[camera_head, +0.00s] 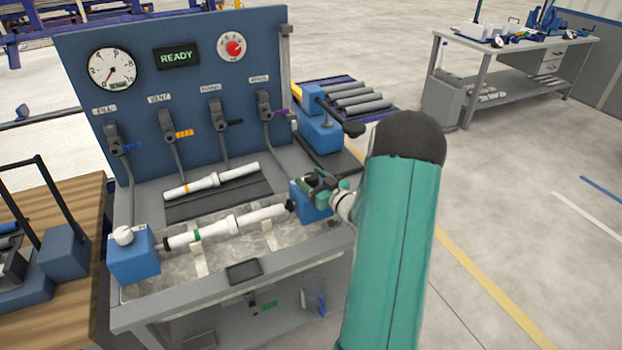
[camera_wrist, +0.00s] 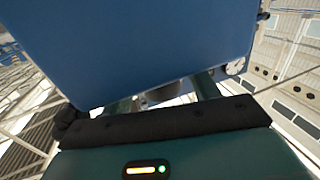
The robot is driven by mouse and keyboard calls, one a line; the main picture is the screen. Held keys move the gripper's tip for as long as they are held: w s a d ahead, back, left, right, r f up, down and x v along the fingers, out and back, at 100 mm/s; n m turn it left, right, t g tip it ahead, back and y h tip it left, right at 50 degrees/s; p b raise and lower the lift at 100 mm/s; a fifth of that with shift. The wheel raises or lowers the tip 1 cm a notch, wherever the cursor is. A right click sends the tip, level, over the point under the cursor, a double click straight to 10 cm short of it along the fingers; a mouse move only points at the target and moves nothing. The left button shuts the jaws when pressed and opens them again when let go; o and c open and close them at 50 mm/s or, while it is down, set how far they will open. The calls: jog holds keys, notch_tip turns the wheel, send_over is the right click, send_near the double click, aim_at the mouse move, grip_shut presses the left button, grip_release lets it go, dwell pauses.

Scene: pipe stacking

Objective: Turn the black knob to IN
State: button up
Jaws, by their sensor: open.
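My gripper (camera_head: 318,184) is at the blue block (camera_head: 311,207) at the right end of the test bench, with its green fingers over the top of that block. In the wrist view my gripper (camera_wrist: 163,95) has its two fingers apart, with a dark rounded piece (camera_wrist: 163,91) between them, in front of a large blue face (camera_wrist: 140,45). This piece looks like the black knob; I cannot tell whether the fingers touch it. In the head view the fingers mostly cover the knob, and its marking cannot be read.
A second pipe (camera_head: 212,182) lies behind. The blue panel (camera_head: 190,85) carries a gauge, a READY display, a red dial and several levers.

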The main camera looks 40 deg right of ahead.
jog(key=shift+w, duration=0.35)
jog(key=c, duration=1)
jog(key=shift+o, duration=0.2)
